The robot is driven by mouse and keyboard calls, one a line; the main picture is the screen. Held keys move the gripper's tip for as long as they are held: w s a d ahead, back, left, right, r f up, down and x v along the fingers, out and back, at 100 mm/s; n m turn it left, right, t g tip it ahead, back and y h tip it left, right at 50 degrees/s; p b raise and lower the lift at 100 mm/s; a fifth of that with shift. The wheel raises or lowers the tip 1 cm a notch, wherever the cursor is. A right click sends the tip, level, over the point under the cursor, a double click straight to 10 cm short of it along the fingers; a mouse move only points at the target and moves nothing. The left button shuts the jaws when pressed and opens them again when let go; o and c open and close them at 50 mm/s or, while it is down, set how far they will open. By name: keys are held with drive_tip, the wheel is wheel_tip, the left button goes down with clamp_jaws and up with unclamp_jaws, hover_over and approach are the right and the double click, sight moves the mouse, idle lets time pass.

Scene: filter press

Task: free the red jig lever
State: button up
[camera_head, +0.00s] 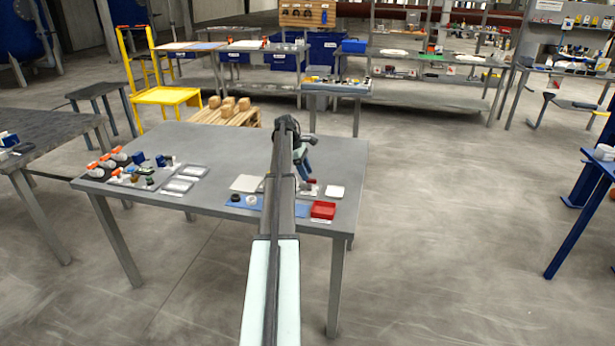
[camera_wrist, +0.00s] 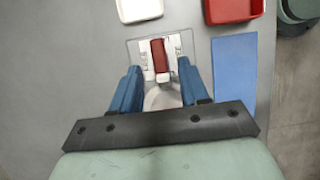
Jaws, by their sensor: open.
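The red jig lever (camera_wrist: 160,56) stands out in the wrist view, on a pale metal jig (camera_wrist: 145,56) set on a thin plate. A rounded pale grey part of the jig shows below the lever, between my fingers. My gripper (camera_wrist: 158,68) is open. Its two blue fingers lie to the left and right of the lever's lower end in the picture, with a gap on each side. How high the fingertips are above the jig I cannot tell. In the head view my arm hides most of the jig, and my gripper (camera_head: 304,165) is over the grey table.
A red tray (camera_wrist: 234,8) and a white tray (camera_wrist: 139,9) lie near the jig. A blue mat (camera_wrist: 235,75) lies to its right in the wrist view. Several small parts and grey trays (camera_head: 178,184) stand at the table's left. The table's back (camera_head: 220,140) is clear.

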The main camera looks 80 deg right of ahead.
drive_tip(key=shift+x, duration=1.1)
clamp_jaws()
